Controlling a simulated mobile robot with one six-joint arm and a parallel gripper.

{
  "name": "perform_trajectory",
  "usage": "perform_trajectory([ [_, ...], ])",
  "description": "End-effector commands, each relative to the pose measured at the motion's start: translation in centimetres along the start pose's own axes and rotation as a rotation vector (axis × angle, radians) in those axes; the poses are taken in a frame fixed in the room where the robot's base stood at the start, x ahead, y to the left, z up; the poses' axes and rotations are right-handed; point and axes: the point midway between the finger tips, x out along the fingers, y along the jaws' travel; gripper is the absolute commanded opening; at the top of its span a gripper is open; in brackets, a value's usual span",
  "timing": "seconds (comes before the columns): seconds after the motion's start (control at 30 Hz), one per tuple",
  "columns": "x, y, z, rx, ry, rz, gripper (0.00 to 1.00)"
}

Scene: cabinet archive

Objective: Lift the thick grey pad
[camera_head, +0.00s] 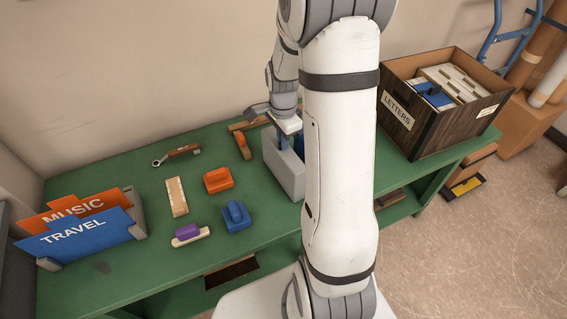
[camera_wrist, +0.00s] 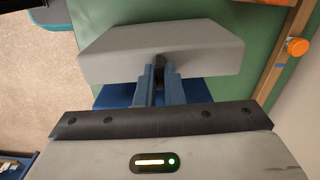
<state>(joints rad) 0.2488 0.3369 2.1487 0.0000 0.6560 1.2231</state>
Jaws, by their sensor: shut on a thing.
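The thick grey pad (camera_head: 283,172) is a pale block at the right part of the green table, partly hidden behind my arm in the head view. It also shows in the wrist view as a wide grey block (camera_wrist: 205,48). My gripper (camera_head: 285,137) comes down on it from above. In the wrist view, the blue fingers of my gripper (camera_wrist: 159,72) are shut on the middle of the pad's near edge. I cannot tell whether the pad's underside touches the table. A blue surface (camera_wrist: 113,96) shows beside the pad and fingers.
The green table (camera_head: 140,180) holds orange (camera_head: 218,180), blue (camera_head: 236,216) and purple-topped (camera_head: 188,234) pieces left of the pad. An orange-handled wooden tool (camera_head: 242,143) lies close behind it. A file holder (camera_head: 136,212) stands far left, a LETTERS box (camera_head: 432,132) right.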

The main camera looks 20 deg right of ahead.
Motion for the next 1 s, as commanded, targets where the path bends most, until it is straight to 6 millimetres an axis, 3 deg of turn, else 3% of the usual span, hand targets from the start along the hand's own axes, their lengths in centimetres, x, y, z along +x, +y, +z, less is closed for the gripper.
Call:
perform_trajectory([
  [1.0,-4.7,0.0,-0.1,0.001,0.0,0.0,0.0],
])
